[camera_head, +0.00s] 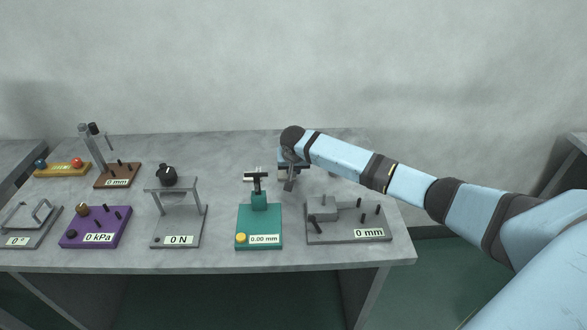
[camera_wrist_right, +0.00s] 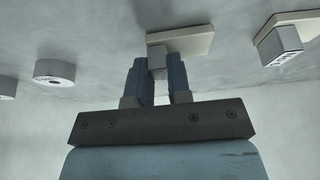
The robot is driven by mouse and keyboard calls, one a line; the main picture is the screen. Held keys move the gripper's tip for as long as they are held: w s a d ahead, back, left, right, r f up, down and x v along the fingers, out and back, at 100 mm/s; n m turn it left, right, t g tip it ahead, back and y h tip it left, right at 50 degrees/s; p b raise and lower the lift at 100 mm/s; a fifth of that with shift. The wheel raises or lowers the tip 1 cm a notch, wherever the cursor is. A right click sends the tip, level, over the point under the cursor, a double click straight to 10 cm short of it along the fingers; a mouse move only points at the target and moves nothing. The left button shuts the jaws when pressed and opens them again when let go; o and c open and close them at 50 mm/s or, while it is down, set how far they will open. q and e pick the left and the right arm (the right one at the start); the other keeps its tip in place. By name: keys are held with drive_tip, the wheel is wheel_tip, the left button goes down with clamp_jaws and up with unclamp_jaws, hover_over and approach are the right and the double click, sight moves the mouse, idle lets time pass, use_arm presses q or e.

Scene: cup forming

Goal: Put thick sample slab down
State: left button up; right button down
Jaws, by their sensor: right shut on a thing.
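My right gripper (camera_head: 289,185) is over the back middle of the table. In the right wrist view its two blue fingers (camera_wrist_right: 156,78) are shut on the small grey grip block of a slab (camera_wrist_right: 192,45). The slab is a flat beige plate beyond the fingertips, close to the table surface; I cannot tell if it touches. A similar pale plate with a labelled grey block (camera_wrist_right: 286,40) lies apart from it on the right of that view; its label is too small to read. In the head view the gripper mostly hides the held slab. My left gripper is not in view.
A teal gauge (camera_head: 259,226) reading 0.00 mm stands in front, left of my gripper. A grey 0 mm fixture (camera_head: 347,234) is at the front right. A 0 N stand (camera_head: 178,228) is further left. Round pale pieces (camera_wrist_right: 54,71) lie nearby in the wrist view.

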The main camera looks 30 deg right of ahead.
drive_tip(key=shift+f, duration=0.1)
drive_tip(key=c, duration=1.1)
unclamp_jaws()
drive_tip(key=shift+o, duration=0.2)
drive_tip(key=shift+s+r, duration=0.1)
drive_tip(key=shift+r, duration=0.35)
drive_tip(key=p+v, duration=0.1)
drive_tip(key=v, duration=1)
drive_tip(key=shift+r, duration=0.15)
drive_tip(key=shift+a, duration=0.1)
